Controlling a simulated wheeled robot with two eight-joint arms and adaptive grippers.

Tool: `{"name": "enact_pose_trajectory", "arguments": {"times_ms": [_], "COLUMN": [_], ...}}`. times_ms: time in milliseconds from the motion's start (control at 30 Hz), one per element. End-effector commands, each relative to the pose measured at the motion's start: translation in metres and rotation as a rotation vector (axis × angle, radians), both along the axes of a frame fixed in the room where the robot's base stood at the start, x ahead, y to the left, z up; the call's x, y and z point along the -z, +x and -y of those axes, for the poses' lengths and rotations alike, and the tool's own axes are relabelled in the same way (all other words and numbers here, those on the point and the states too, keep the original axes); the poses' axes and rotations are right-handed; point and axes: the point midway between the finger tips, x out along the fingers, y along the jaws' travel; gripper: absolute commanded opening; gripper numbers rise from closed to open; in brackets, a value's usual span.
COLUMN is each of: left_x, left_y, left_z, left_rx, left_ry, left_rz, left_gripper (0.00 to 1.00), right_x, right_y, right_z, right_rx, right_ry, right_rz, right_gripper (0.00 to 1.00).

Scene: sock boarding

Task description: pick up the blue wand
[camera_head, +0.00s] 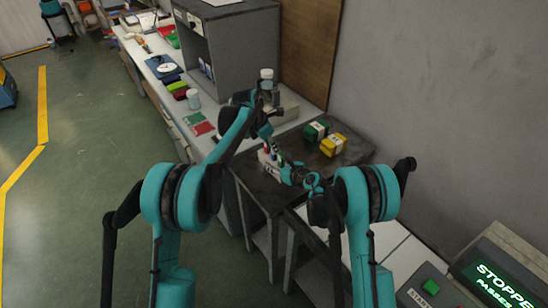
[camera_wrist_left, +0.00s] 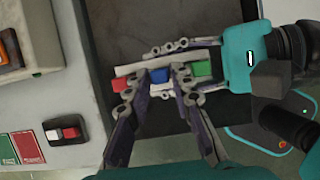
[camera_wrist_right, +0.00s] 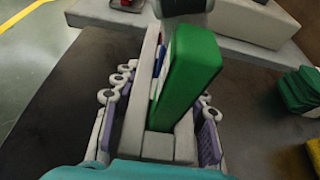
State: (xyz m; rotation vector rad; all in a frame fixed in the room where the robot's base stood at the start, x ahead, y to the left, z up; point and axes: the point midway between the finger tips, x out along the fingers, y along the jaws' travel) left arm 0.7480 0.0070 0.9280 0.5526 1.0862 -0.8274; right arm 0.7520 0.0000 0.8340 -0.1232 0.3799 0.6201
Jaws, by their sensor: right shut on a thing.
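A pale grey rack (camera_wrist_right: 140,100) stands on the dark table with red (camera_wrist_left: 120,85), blue (camera_wrist_left: 160,76) and green (camera_wrist_left: 201,68) wands in it. The blue wand is in the middle. My left gripper (camera_wrist_left: 154,76) is open, with one finger on each side of the blue wand's top. My right gripper (camera_wrist_right: 160,92) is shut on the rack, gripping it from the green wand's end. In the right wrist view the green wand (camera_wrist_right: 187,75) hides most of the blue wand (camera_wrist_right: 160,60). In the head view the rack (camera_head: 265,161) is partly hidden by my arms.
A green pack (camera_head: 316,131) and a yellow pack (camera_head: 333,145) lie on the dark table (camera_head: 262,193) to the right of the rack. A grey cabinet (camera_head: 240,55) stands behind on a long white bench. A stop panel (camera_head: 500,285) is at the lower right.

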Motion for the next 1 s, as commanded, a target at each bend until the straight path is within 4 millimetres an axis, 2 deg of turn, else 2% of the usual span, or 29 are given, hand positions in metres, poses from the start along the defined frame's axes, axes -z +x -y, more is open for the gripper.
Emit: {"name": "enact_pose_trajectory", "arguments": {"times_ms": [33,133,333,367,433,733,867,1000], "left_x": [0.009,0.018,0.020,0.020,0.020,0.019,0.010,-0.015], "left_y": [0.002,0.005,0.005,0.005,0.005,0.005,0.005,0.005], "left_z": [0.003,0.006,0.007,0.007,0.007,0.007,0.007,0.007], "left_rx": [0.001,0.001,0.001,0.001,0.001,0.001,0.001,0.001], "left_ry": [0.000,0.000,0.000,0.000,0.000,0.000,0.000,0.000], "left_rz": [0.000,0.000,0.000,0.000,0.000,0.000,0.000,0.000], "left_gripper": [0.22,0.22,0.22,0.20,0.01,0.00,0.00,0.00], "right_x": [0.000,0.000,0.000,0.000,0.000,0.000,0.000,0.000], "right_y": [0.000,0.000,0.000,0.000,0.000,0.000,0.000,0.000], "right_z": [0.000,0.000,0.000,0.000,0.000,0.000,0.000,0.000], "right_rx": [0.000,0.000,0.000,0.000,0.000,0.000,0.000,0.000], "right_ry": [0.000,0.000,0.000,0.000,0.000,0.000,0.000,0.000], "right_rz": [0.000,0.000,0.000,0.000,0.000,0.000,0.000,0.000], "right_gripper": [0.07,0.07,0.07,0.07,0.07,0.07,0.07,0.07]}}
